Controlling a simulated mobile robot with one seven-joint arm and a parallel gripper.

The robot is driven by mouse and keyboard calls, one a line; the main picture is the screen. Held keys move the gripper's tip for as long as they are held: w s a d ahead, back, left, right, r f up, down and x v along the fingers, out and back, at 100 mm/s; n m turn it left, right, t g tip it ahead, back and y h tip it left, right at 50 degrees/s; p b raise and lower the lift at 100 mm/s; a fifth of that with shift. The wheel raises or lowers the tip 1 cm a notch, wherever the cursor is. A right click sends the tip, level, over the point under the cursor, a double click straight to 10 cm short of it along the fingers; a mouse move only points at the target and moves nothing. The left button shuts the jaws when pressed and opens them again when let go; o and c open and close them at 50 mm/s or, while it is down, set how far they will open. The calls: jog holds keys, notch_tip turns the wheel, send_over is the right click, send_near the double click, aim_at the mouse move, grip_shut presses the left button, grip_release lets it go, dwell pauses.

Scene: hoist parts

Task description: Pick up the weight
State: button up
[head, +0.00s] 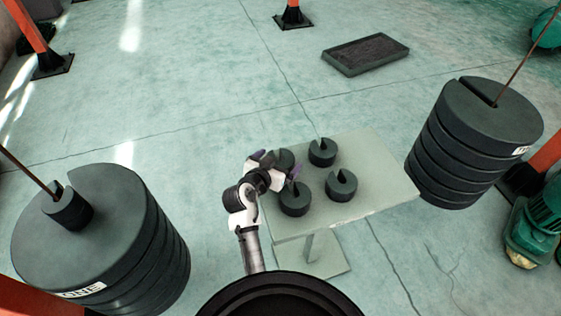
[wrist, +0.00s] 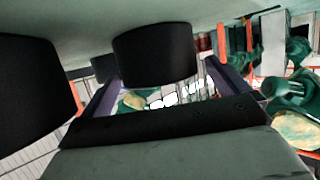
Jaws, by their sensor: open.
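Several small dark slotted weights stand on a pale table (head: 390,178): one at the back (head: 322,152), one at the right (head: 341,185), one at the front left (head: 295,201), and one at the back left (head: 284,157), partly hidden by my arm. My gripper (head: 294,173) is low over the table's left side, among the weights. In the wrist view, upside down, one weight (wrist: 155,55) is ahead of my open gripper (wrist: 162,88), in line with the gap between the fingers. Another weight (wrist: 38,85) is close at the left. I cannot tell whether the fingers touch anything.
A large stack of slotted discs (head: 85,225) hangs at the left, with a small weight (head: 68,208) on top. Another large stack (head: 470,150) hangs at the right. A dark tray (head: 365,54) lies on the floor behind. The table's right side is bare.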

jog(key=c, duration=2)
jog(key=shift+w+r, duration=0.1)
jog(key=shift+r, duration=0.2)
jog(key=shift+r, duration=0.1)
notch_tip(320, 180, up, 20)
jog(key=shift+f+b, duration=0.15)
jog(key=shift+b, duration=0.9)
